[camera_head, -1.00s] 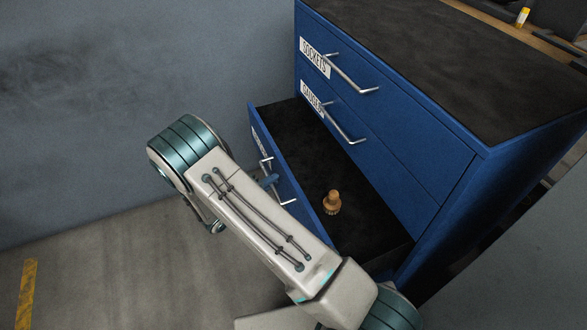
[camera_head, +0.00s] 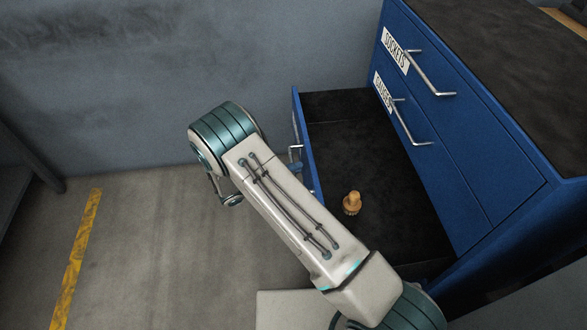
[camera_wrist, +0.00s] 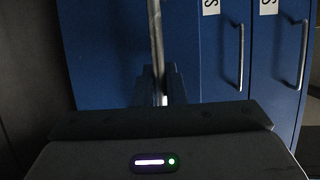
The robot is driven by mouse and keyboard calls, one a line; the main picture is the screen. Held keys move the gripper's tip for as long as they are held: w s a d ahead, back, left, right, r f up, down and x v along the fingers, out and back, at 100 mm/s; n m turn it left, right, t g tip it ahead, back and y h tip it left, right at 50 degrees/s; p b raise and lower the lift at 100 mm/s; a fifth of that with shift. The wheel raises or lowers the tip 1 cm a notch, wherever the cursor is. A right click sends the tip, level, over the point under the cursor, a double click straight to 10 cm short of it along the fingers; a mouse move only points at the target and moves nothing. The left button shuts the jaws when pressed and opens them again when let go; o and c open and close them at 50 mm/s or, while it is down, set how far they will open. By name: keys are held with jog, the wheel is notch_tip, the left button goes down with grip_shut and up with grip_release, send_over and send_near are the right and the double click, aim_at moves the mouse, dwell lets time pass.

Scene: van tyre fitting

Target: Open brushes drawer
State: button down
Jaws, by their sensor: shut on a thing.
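The lowest drawer (camera_head: 310,152) of the blue cabinet is pulled well out, with a dark lining inside. A brush with a wooden handle (camera_head: 352,202) stands on its floor. The drawer's label is out of sight. My gripper (camera_wrist: 162,88) is shut on the drawer's metal handle (camera_wrist: 155,35) in the wrist view. In the head view my forearm hides most of the gripper and the front of the drawer; a bit of the gripper shows at the handle (camera_head: 296,152).
The drawers above, labelled SOCKETS (camera_head: 396,50) and a partly readable second label (camera_head: 383,92), are closed. A grey wall stands behind. The floor (camera_head: 150,250) to the left is clear, with a yellow stripe (camera_head: 78,255).

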jog(key=c, duration=1.5)
grip_release()
jog(key=p+v, duration=0.1)
jog(key=v, duration=1.2)
jog(key=shift+s+a, duration=0.2)
jog(key=shift+a, duration=0.1)
jog(key=shift+r, duration=0.15)
